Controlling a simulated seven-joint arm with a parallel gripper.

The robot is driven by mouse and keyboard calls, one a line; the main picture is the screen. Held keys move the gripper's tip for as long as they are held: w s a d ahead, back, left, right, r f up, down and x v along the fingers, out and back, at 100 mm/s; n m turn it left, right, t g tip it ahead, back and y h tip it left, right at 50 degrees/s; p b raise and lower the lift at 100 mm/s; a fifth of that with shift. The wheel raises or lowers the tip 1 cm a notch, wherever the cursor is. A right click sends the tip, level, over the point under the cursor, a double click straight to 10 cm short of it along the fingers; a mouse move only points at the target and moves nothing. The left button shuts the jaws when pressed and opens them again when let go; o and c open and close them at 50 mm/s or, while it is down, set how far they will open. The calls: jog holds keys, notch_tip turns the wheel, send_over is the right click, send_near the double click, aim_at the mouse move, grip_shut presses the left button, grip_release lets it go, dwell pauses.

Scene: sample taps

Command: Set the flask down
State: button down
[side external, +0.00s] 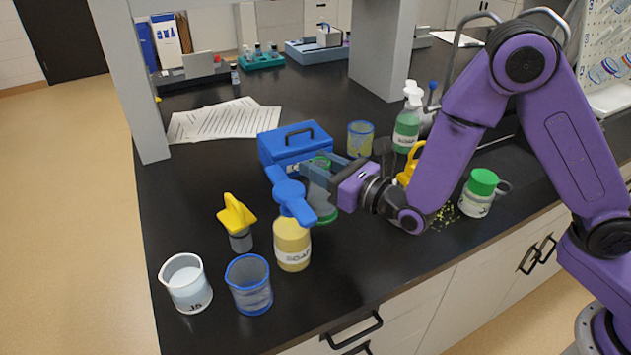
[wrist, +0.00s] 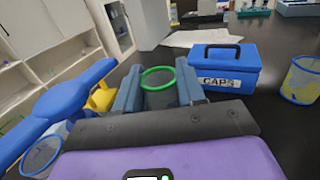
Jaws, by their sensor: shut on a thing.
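The flask (side external: 323,205) is a clear, dark-looking vessel with a green rim. It is upright between the jaws of my gripper (side external: 325,168), partly hidden by a jaw and the blue pump head. In the wrist view the flask (wrist: 158,92) shows its green rim between both fingers, and my gripper (wrist: 158,90) is shut on it. Its base is close to the black bench (side external: 365,265); I cannot tell whether it touches.
A yellow soap bottle (side external: 292,243) with a blue pump head (side external: 290,192) stands just in front. A blue CAPS box (side external: 292,145) stands behind. Bench front right is clear.

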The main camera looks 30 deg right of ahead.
jog(key=shift+w+a+f, duration=0.1)
jog(key=shift+w+f, duration=0.05)
jog(key=shift+f, duration=0.6)
jog(key=shift+w+a+f, duration=0.1)
jog(key=shift+w+f, duration=0.1)
jog(key=shift+f, duration=0.5)
jog(key=shift+w+a+f, duration=0.1)
jog(key=shift+w+f, duration=0.05)
jog(key=shift+f, duration=0.6)
jog(key=shift+f, duration=0.15)
jog(key=c, duration=0.7)
grip_release()
